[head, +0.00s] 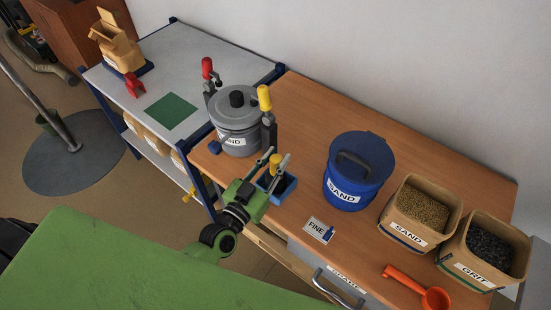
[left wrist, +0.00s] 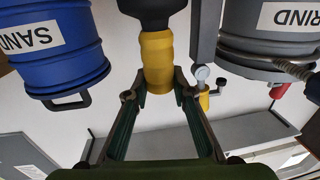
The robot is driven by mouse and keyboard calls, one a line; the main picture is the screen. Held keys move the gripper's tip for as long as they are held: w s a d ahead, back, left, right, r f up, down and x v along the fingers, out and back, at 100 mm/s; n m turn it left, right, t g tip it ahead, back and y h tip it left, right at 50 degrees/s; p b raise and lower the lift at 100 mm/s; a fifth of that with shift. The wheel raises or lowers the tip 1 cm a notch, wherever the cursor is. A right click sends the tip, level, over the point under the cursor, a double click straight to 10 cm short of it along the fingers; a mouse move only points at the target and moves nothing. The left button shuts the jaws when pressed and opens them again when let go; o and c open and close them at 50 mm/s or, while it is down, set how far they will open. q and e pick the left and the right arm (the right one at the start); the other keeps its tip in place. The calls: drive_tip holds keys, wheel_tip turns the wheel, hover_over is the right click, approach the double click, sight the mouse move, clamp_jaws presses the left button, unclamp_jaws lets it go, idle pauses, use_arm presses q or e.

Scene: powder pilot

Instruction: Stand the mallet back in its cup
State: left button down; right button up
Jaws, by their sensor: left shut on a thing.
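The mallet has a yellow handle (head: 275,160) and a black head; in the left wrist view its handle (left wrist: 157,62) stands between my fingers, with the black head (left wrist: 153,8) cut off by the top edge. My left gripper (head: 271,168) is shut on the yellow handle; its fingertips also show in the left wrist view (left wrist: 158,92). The small blue cup (head: 287,187) is on the wooden bench, just beneath the mallet, partly hidden by my gripper. The mallet looks roughly upright, head down. I cannot tell how deep its head is in the cup. My right gripper is not in view.
A grey lidded pot (head: 235,128) with red- and yellow-handled clamps stands behind the cup. A blue SAND bucket (head: 349,185), a FINE card (head: 319,230), SAND box (head: 402,237), GRIT box (head: 470,264) and orange scoop (head: 434,298) are to the right.

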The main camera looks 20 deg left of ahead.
use_arm(q)
drive_tip(key=shift+f+b, duration=0.4)
drive_tip(key=shift+f, duration=0.05)
idle(0.4)
drive_tip(key=c, duration=1.6)
unclamp_jaws()
drive_tip(key=shift+c, duration=0.2)
drive_tip(key=shift+o, duration=1.1)
drive_tip(key=shift+f, duration=0.2)
drive_tip(key=o, duration=0.3)
drive_tip(key=shift+r, duration=0.1)
drive_tip(key=shift+s, duration=0.1)
drive_tip(key=shift+p+v, duration=1.35)
drive_tip(key=shift+v, duration=5.55)
